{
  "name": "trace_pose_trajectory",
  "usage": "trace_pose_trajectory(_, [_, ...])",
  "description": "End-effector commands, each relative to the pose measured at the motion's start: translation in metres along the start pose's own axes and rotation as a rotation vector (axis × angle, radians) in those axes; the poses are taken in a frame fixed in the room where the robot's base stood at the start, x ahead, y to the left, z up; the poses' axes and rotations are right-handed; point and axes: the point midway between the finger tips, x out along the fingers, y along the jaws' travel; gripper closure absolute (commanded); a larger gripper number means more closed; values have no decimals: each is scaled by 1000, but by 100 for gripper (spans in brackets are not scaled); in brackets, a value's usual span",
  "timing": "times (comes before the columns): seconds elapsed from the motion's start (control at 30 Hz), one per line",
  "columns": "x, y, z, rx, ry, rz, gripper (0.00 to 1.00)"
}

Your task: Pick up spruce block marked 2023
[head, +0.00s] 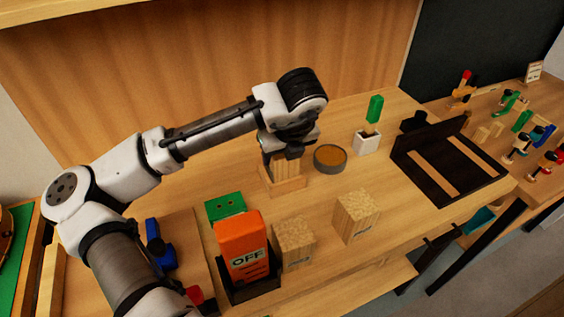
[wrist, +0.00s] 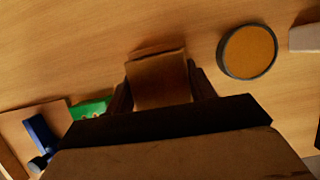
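Two pale speckled wood blocks stand at the front of the bench, one on the left (head: 295,242) and one on the right (head: 357,215). Each has a small label too small to read. A third pale wood piece (head: 287,166) stands in a low wooden holder (head: 284,188) under my gripper (head: 285,157). In the wrist view my gripper's dark fingers (wrist: 160,88) flank this wood piece (wrist: 158,82) closely on both sides. Whether they press on it is not clear. No 2023 mark is legible on any of them.
A round tin (head: 330,158) is right of the holder, with a white pot (head: 367,143) holding a green-handled tool beyond. A dark rack (head: 440,165) is at right.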

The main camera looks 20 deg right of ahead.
Motion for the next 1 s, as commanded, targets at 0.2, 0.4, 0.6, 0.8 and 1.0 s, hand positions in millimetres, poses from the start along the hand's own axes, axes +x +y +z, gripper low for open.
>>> trace_pose_trajectory(0.2, [0, 0, 0, 0, -1, 0, 72])
trace_pose_trajectory(0.4, [-1, 0, 1, 0, -1, 0, 72])
trace_pose_trajectory(0.6, [-14, 0, 6, -2, -2, -1, 72])
trace_pose_trajectory(0.8, [-46, -1, 20, -1, -4, -2, 72])
trace_pose_trajectory(1.0, [-95, -1, 40, -1, -4, -1, 72])
